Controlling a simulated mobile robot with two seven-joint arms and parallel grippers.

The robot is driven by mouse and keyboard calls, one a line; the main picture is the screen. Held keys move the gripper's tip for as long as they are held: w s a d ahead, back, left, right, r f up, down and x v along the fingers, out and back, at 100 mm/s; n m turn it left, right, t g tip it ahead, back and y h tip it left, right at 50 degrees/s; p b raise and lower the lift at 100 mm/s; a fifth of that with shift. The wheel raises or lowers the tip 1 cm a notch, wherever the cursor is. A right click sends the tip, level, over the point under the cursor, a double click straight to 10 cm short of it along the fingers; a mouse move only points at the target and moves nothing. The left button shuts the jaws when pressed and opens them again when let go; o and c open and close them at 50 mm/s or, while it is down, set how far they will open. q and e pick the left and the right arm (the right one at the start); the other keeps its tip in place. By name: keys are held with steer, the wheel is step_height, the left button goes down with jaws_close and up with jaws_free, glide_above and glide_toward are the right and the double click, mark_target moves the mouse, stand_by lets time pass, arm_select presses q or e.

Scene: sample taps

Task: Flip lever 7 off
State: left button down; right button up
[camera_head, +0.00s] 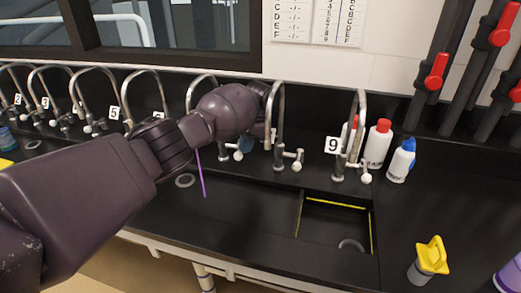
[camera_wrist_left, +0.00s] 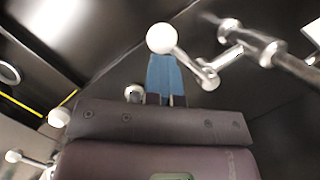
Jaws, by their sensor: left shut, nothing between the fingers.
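A row of curved metal taps with white-knobbed levers stands along the back of the black bench. My left arm reaches across from the left. In the left wrist view, the shut blue fingers (camera_wrist_left: 164,74) are empty. A white ball knob (camera_wrist_left: 161,38) on a metal lever shows right at their tips; I cannot tell whether they touch. The number 7 label is not visible; my arm covers that part of the row. My right gripper is not in view.
The tap marked 9 (camera_head: 356,130) stands to the right, beside a red-capped bottle (camera_head: 378,145) and a blue-capped bottle (camera_head: 401,160). A sink with a yellow edge (camera_head: 338,203) opens in front. A yellow-topped container (camera_head: 428,262) stands front right. The bench front is otherwise mostly clear.

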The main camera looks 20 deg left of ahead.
arm_select(q)
step_height(320, 180, up, 10)
steer(key=w+d+m+p, duration=0.1)
steer(key=m, duration=0.1)
steer(key=shift+d+m+t, duration=0.25)
steer(key=shift+m+t, duration=0.05)
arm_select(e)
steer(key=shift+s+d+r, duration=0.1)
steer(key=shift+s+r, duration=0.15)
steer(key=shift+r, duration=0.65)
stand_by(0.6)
arm_select(q)
steer(key=shift+w+r, duration=0.1)
